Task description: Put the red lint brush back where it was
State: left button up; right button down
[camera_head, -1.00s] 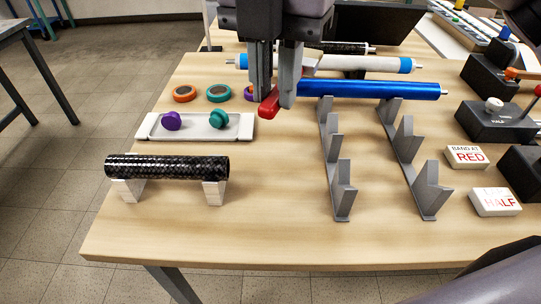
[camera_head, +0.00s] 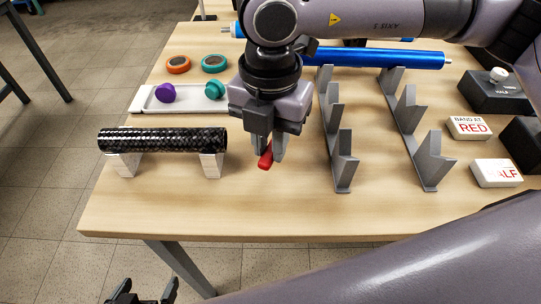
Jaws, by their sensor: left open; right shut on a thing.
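The red lint brush (camera_head: 265,158) is between the fingers of my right gripper (camera_head: 266,146), which is shut on it. Only its red end shows below the fingertips; the rest is hidden by the gripper. The brush is over the table between the black tube and the grey stands; I cannot tell its exact height above the wood. My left gripper (camera_head: 142,296) is at the bottom left edge, in front of the table, open and empty, and partly cut off by the frame.
A black woven tube (camera_head: 162,139) rests on white blocks at left. A white tray (camera_head: 190,102) holds purple and teal knobs, with tape rings behind. Label blocks (camera_head: 470,127) are at right. The front table strip is clear.

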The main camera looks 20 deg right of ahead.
aim_at(270, 174)
jog(key=shift+f, duration=2.05)
jog(key=shift+f, duration=0.1)
jog(key=shift+f+b, duration=0.15)
jog(key=shift+b, duration=0.25)
jog(key=c, duration=1)
grip_release()
jog(key=shift+r, duration=0.2)
notch_tip(270, 174, up, 12)
jog(key=shift+r+p, duration=0.1)
jog(key=shift+p, duration=0.45)
